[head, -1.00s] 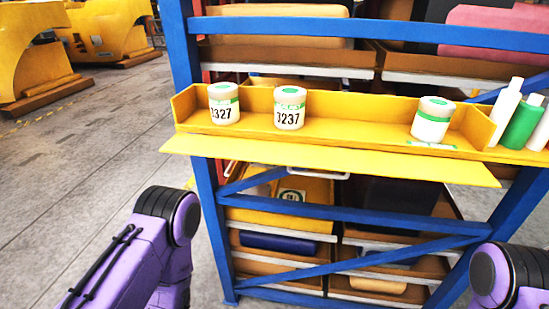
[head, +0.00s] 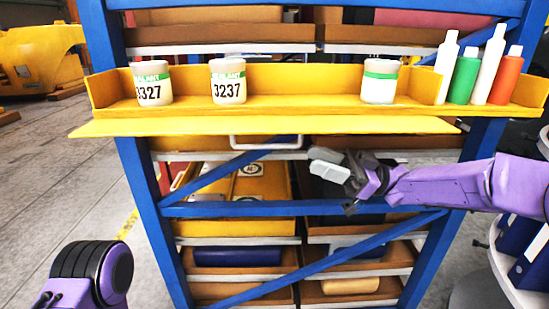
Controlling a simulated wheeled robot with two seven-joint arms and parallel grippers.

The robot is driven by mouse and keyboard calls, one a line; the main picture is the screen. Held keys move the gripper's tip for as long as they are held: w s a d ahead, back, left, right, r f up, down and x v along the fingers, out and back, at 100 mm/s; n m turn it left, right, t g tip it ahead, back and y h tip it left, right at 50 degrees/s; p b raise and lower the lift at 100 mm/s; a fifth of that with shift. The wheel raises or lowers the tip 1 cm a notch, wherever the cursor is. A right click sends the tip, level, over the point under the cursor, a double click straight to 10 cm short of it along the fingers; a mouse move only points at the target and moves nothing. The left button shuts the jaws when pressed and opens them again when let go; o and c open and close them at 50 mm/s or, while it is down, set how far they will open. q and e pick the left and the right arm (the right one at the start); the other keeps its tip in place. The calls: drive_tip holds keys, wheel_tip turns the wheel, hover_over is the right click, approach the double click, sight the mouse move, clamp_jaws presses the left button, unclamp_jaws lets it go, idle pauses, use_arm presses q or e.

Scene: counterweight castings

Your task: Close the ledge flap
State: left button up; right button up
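The yellow ledge flap (head: 270,126) sticks out, roughly level, along the front of the yellow ledge (head: 300,106). A pale handle (head: 265,143) hangs below its front edge, near the middle. My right gripper (head: 318,163) is in front of the rack, below the flap and to the right of the handle, apart from both. Its light grey fingers lie close together and hold nothing. My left gripper is out of view; only a purple and black part of my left arm shows at lower left.
Three jars with green labels (head: 149,83) (head: 228,82) (head: 380,82) stand on the ledge. White, green and orange bottles (head: 465,77) stand at its right end. Blue rack posts and braces (head: 300,208) cross below, with trays behind. Open floor lies at left.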

sight(280, 148)
drive_tip(key=p+x, duration=0.3)
drive_tip(key=x, duration=0.7)
drive_tip(key=shift+a, duration=0.1)
drive_tip(key=shift+c, duration=0.3)
clamp_jaws()
